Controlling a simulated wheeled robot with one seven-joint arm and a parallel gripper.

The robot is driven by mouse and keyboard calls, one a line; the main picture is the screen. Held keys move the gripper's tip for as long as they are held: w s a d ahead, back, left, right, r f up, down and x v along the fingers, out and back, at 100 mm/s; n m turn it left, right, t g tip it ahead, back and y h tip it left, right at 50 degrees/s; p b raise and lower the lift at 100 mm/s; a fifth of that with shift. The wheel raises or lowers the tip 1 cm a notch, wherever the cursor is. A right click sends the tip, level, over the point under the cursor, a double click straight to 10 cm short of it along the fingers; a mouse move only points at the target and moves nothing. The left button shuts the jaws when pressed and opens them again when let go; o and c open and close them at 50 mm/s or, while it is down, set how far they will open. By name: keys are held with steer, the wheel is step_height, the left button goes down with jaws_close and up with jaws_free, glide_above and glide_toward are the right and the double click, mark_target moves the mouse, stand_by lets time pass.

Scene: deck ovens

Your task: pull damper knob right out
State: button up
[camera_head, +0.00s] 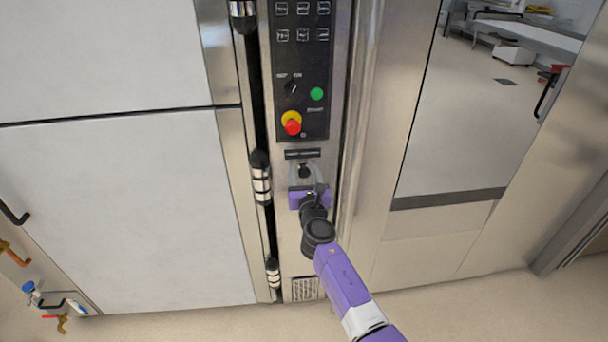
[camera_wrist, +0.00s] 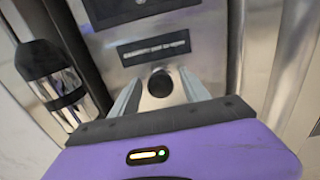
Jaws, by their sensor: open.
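The damper knob (camera_head: 303,171) is a small dark round knob on the narrow steel panel, just below a black label strip (camera_head: 302,154). In the wrist view the knob (camera_wrist: 160,83) shows between the two fingers, under the label (camera_wrist: 154,48). My gripper (camera_head: 305,176) faces the panel with one finger on each side of the knob. In the wrist view the gripper (camera_wrist: 158,92) is open, with visible gaps between both fingers and the knob. How far the fingertips are from the panel is hard to tell.
Above is a black control panel (camera_head: 301,70) with a red and yellow stop button (camera_head: 292,122) and a green button (camera_head: 317,94). A black and chrome vertical bar (camera_head: 261,176) stands close on the left. A steel door with glass (camera_head: 455,110) is on the right.

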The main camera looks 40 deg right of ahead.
steer(key=shift+w+d, duration=0.2)
steer(key=shift+w, duration=0.15)
steer(key=shift+c, duration=0.4)
jaws_close()
stand_by(0.9)
